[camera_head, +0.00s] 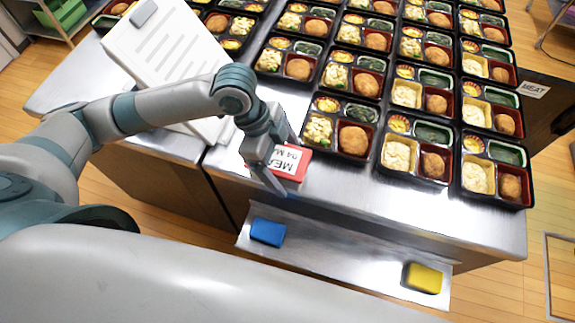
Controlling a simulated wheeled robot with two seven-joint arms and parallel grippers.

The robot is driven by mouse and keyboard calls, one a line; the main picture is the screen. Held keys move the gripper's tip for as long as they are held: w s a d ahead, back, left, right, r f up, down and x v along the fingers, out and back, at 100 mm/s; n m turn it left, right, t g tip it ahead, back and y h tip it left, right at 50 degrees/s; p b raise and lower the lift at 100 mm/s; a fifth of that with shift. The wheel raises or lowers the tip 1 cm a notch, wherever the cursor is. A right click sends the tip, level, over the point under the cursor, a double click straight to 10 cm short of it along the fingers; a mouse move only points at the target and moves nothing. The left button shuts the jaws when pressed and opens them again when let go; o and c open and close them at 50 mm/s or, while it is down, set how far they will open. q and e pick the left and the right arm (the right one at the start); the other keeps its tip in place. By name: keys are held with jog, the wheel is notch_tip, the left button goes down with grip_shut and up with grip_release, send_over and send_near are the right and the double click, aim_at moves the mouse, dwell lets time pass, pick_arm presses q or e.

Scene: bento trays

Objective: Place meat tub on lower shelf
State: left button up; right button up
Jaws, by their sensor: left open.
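A small red block with a white label (291,161), whose visible letters start "MEA", lies at the front edge of the metal table; by its label I take it as the meat tub. My left gripper (281,170) is open at the left side of it, fingers pointing down. The gripper hides part of the red block, and I cannot tell whether they touch. The lower shelf (335,262) is a metal ledge below the table's front edge. My right gripper is not in view.
On the lower shelf a blue block (268,231) lies at the left and a yellow block (423,278) at the right, with bare metal between. Many bento trays (340,127) fill the table. A MEAT sign (534,89) is at the right.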

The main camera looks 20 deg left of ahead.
pick_arm(q)
jog(key=b+v, duration=0.1)
jog(key=v, duration=1)
jog(key=shift+s+f, duration=0.1)
jog(key=shift+s, duration=0.05)
